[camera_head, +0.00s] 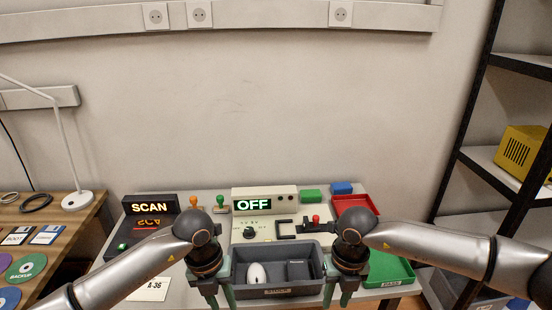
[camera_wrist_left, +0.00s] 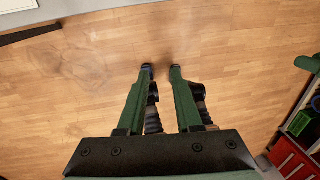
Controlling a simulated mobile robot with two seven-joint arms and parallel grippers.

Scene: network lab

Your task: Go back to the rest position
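My left gripper (camera_head: 222,304) hangs at the left end of the grey stock bin in the head view. In the left wrist view (camera_wrist_left: 160,70) its green fingers are apart, with only wooden floor between them. My right gripper (camera_head: 337,302) hangs at the bin's right end, its fingers apart and nothing visible between them. Both grippers point down. The grey stock bin (camera_head: 278,291) holds a white mouse (camera_head: 257,273) and a dark box (camera_head: 298,270). My wrists and fingers hide parts of the bin's ends.
Behind the bin stands a panel reading OFF (camera_head: 252,205). A SCAN device (camera_head: 150,208) stands left, a red tray (camera_head: 356,202) and a green tray (camera_head: 392,268) right. A disc table (camera_head: 75,225) is far left, a black shelf (camera_head: 480,165) right. Floor beneath my left gripper is clear.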

